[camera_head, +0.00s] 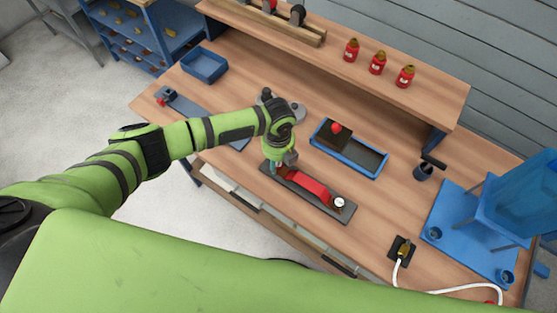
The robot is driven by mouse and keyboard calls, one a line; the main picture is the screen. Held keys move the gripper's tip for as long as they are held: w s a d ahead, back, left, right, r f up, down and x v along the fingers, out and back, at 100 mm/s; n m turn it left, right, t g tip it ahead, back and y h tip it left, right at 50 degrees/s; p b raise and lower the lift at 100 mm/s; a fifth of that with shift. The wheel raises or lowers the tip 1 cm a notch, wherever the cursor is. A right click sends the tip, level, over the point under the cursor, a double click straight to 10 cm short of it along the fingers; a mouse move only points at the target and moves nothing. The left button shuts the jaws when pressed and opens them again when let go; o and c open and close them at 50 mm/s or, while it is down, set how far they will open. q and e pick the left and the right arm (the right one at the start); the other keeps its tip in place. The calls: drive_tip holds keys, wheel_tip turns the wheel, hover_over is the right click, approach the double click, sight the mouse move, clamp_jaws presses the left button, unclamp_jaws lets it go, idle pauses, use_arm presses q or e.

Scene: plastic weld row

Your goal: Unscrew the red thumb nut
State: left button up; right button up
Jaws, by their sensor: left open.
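My left gripper (283,162) reaches down from the green arm to the left end of a dark plate (325,204) on the wooden bench. The gripper is open, small and partly hidden by its own wrist. I cannot make out a red thumb nut for certain; the gripper covers the plate's left end. A small red part (161,102) shows on a blue-grey strip at the far left of the bench. My right gripper is not in view.
A blue tray (362,170) holding a brown block with a red knob (336,127) lies just behind the plate. Several red bottles (378,63) stand on the raised shelf. A blue bin (204,65) is at back left. A blue mat (447,230) and white hose (440,291) are at right.

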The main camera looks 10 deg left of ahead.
use_arm(q)
drive_tip(key=shift+c, duration=0.4)
drive_tip(key=c, duration=0.9)
drive_tip(key=shift+r+n+p, duration=0.15)
drive_tip(key=shift+n+p, duration=0.15)
drive_tip(key=shift+n, duration=0.1)
drive_tip(key=n+p, duration=0.2)
drive_tip(key=n, duration=0.3)
drive_tip(key=shift+s+d+r+p, duration=0.1)
drive_tip(key=shift+r+p, duration=0.05)
drive_tip(key=shift+p, duration=0.25)
drive_tip(key=n+p, duration=0.1)
drive_tip(key=n, duration=0.2)
drive_tip(key=shift+n, duration=0.4)
clamp_jaws()
drive_tip(key=n, duration=0.3)
drive_tip(key=shift+f+n, duration=0.25)
drive_tip(key=shift+n, duration=0.05)
drive_tip(key=n, duration=0.6)
drive_tip(key=o, duration=1)
unclamp_jaws()
